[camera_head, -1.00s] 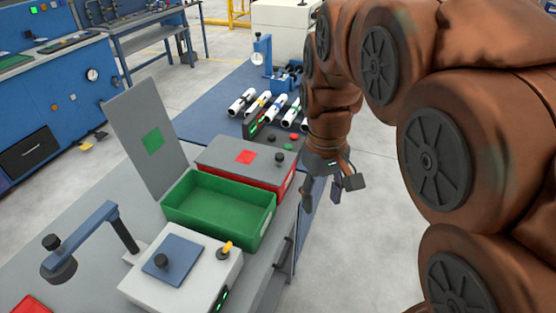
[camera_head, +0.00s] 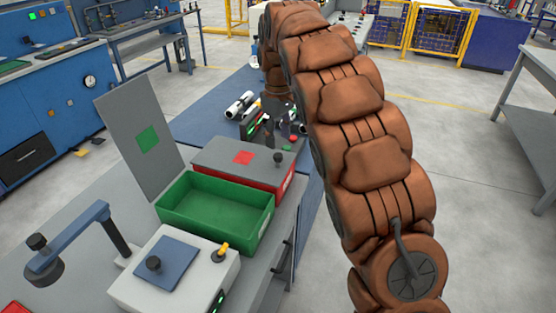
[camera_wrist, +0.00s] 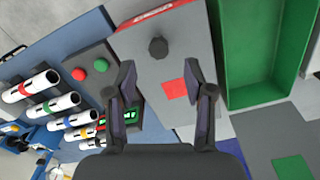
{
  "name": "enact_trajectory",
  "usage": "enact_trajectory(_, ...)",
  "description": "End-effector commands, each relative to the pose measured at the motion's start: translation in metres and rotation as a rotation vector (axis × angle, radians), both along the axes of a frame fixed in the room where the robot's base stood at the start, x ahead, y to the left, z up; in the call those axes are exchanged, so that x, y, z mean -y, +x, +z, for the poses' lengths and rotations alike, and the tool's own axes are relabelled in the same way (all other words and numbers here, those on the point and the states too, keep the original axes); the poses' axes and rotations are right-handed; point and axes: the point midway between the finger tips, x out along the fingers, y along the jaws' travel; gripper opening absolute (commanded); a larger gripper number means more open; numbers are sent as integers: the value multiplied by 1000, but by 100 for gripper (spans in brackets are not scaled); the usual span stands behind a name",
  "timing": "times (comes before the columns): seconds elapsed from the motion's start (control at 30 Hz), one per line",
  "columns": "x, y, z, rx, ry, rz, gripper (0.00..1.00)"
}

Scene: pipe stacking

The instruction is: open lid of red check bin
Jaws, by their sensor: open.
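The red check bin (camera_head: 284,192) stands on the bench behind the green bin, and its grey lid (camera_head: 213,156) is shut. The lid bears a red square (camera_head: 243,158) and a black knob (camera_head: 278,157) near its right end. My gripper (camera_wrist: 160,72) is open and empty in the wrist view, its fingers pointing toward the lid. The knob (camera_wrist: 158,47) shows just beyond the fingertips, roughly between them, apart from both. The red square (camera_wrist: 174,91) also shows there. In the head view the gripper is small and dark behind the bin, partly hard to make out.
The green bin (camera_head: 176,214) beside it has its lid (camera_head: 128,120) raised. A button panel (camera_wrist: 90,70) and several white pipes (camera_wrist: 38,85) lie close to my gripper. A grey box with a blue plate (camera_head: 168,262) stands in front. Open floor lies at right.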

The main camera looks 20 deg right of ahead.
Motion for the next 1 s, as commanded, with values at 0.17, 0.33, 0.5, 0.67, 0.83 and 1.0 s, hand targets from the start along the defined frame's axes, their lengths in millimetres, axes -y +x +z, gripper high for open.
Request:
enact_trajectory(0.17, -2, 5, -5, 2, 2, 16, 53)
enact_trajectory(0.33, -1, 5, -19, 0, 1, 14, 53)
enact_trajectory(0.5, -1, 5, -40, 0, 3, 15, 53)
enact_trajectory(0.67, -1, 4, -59, 0, 1, 14, 53)
enact_trajectory(0.83, -1, 4, -74, 0, 2, 14, 53)
enact_trajectory(1.0, -1, 4, -80, 1, 2, 14, 53)
